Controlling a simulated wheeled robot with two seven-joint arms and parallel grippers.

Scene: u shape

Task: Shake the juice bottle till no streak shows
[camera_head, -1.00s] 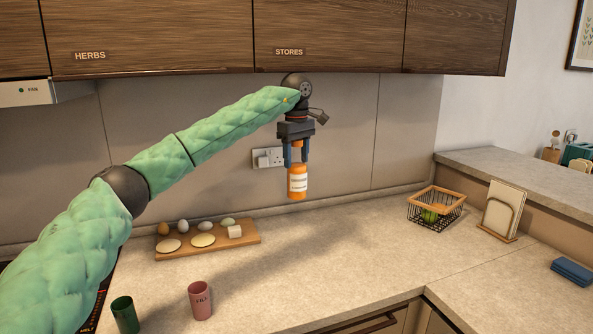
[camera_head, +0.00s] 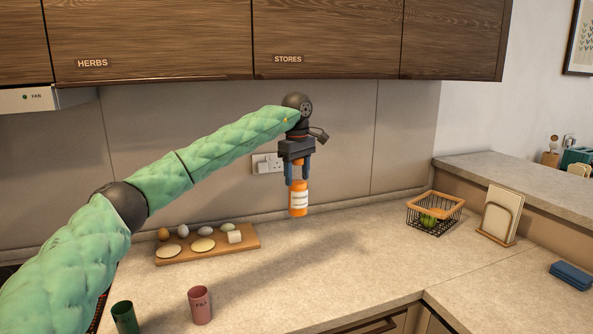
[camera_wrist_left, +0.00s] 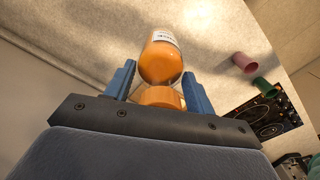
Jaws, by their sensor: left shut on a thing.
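My left gripper (camera_head: 299,177) is shut on the neck of the juice bottle (camera_head: 299,209) and holds it in the air above the counter. The bottle hangs nearly upright, with orange juice and a white label. In the left wrist view, the orange cap (camera_wrist_left: 160,97) is between the two blue fingers, and the bottle body (camera_wrist_left: 161,62) extends beyond them. The visible juice looks evenly orange; the side behind the label is hidden. My right gripper is not in view.
Upper cupboards (camera_head: 330,35) overhang the arm. A wooden board (camera_head: 245,243) with eggs and other items lies below left. A pink cup (camera_head: 200,306) and a green cup (camera_head: 125,318) stand in front. A wire basket (camera_head: 434,222) is to the right. The middle counter is clear.

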